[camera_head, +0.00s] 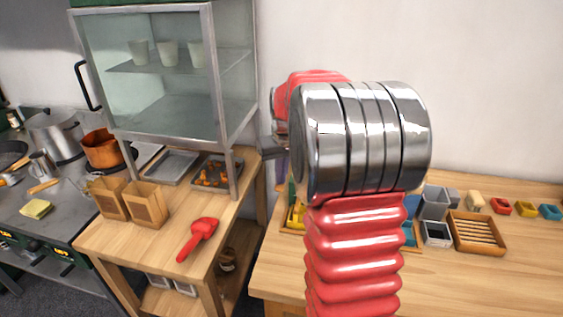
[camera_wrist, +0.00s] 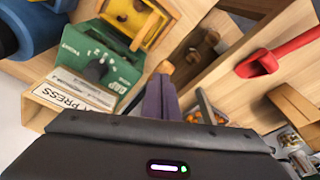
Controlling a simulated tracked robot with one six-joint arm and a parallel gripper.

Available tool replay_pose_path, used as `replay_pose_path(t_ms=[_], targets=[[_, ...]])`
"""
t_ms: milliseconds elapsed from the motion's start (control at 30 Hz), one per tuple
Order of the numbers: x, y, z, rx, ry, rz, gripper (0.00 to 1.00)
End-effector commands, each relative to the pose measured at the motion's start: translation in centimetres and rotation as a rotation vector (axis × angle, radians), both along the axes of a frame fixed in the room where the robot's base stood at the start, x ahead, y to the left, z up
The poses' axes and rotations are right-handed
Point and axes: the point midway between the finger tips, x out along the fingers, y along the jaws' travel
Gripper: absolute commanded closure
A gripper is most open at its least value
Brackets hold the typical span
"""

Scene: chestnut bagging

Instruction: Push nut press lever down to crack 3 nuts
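The nut press shows in the wrist view as a green housing (camera_wrist: 112,62) with white lettering in a wooden frame with a "PRESS" label (camera_wrist: 75,95). A yellow part (camera_wrist: 150,25) sits beside the green housing. A dark knob-like part lies against the green face; I cannot tell whether it is the lever. No nuts are visible in the press.
A slatted wooden tray (camera_head: 477,232) and small coloured bins stand on the right table. Its front right is clear.

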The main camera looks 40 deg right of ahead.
Motion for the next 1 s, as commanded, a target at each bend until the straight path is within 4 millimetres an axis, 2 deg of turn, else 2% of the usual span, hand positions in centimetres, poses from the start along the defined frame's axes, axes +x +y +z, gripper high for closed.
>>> replay_pose_path(t_ms=[333, 700, 1000], targets=[[-0.1, 0.1, -0.4, 0.002, 0.003, 0.000, 1.00], [-0.2, 0.2, -2.3, 0.002, 0.003, 0.000, 1.00], [-0.2, 0.2, -2.4, 0.002, 0.003, 0.000, 1.00]])
